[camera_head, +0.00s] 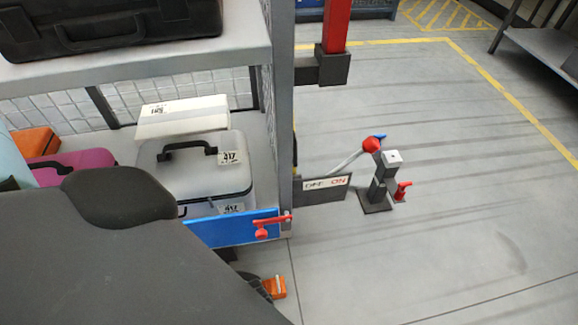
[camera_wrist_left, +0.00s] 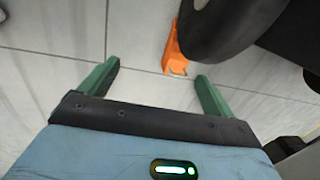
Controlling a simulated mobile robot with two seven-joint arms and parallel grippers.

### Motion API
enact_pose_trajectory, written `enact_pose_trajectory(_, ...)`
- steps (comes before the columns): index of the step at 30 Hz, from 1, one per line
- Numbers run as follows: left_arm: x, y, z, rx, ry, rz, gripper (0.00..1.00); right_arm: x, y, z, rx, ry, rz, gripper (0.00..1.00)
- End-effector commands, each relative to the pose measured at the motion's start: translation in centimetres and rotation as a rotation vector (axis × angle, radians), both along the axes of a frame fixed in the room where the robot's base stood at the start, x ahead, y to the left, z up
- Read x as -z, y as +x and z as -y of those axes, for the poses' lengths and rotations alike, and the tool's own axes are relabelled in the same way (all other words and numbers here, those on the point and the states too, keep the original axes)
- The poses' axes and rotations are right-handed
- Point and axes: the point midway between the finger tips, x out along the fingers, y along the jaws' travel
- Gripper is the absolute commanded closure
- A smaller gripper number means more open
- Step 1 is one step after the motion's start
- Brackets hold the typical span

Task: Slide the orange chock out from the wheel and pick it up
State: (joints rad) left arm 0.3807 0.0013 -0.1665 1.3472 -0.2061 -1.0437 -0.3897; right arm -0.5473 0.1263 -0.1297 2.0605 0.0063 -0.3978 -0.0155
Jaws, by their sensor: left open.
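The orange chock (camera_head: 275,287) lies on the floor against the dark wheel (camera_head: 257,284), low in the head view and partly hidden by a dark grey part of my own body. In the left wrist view the chock (camera_wrist_left: 175,52) stands at the top centre, against the left side of the black wheel (camera_wrist_left: 232,28). My left gripper (camera_wrist_left: 158,72) is open, with its two green fingers apart and nothing between them. The chock lies just beyond the fingertips, nearer the right finger. Neither gripper shows in the head view.
The cart carries a white case (camera_head: 195,165), a white box (camera_head: 182,117) and a magenta case (camera_head: 75,165). A blue bar (camera_head: 228,229) with a red latch (camera_head: 263,232) closes its lower edge. A lever post (camera_head: 377,185) stands on the floor to the right. Open floor lies around it.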

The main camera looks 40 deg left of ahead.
Motion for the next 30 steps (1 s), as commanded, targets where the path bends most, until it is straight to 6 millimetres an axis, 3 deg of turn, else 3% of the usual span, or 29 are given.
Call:
enact_pose_trajectory(1,2.7,1.2,0.0,0.019,0.017,-0.032,0.10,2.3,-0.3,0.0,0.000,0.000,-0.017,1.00)
enact_pose_trajectory(3,4.7,2.9,-0.1,0.046,0.040,-0.071,0.10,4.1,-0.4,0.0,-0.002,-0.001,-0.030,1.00)
enact_pose_trajectory(12,11.4,9.4,-0.5,0.163,0.137,-0.248,0.10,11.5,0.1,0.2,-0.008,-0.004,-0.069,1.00)
enact_pose_trajectory(19,12.9,12.5,-0.8,0.209,0.178,-0.319,0.10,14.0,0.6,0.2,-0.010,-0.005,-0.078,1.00)
enact_pose_trajectory(30,12.7,13.0,-0.8,0.217,0.185,-0.330,0.10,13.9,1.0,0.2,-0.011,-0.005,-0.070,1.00)
